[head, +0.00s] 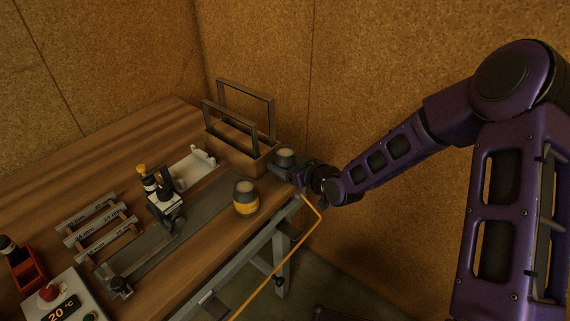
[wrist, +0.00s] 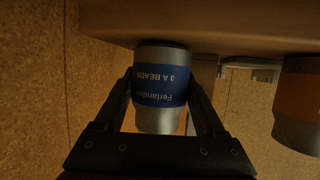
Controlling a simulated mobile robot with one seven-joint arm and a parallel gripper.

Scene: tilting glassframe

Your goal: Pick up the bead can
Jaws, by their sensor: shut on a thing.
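The bead can (wrist: 160,88) is a silver can with a blue label reading "3 A BEADS", upside down in the wrist view. It stands between the two fingers of my gripper (wrist: 163,105), which are shut on its sides.
A second can with a yellow-orange label (head: 246,198) stands nearby; it also shows in the wrist view (wrist: 299,100). A small instrument (head: 162,196) and a rack (head: 100,224) lie further left. Cork walls close off the back.

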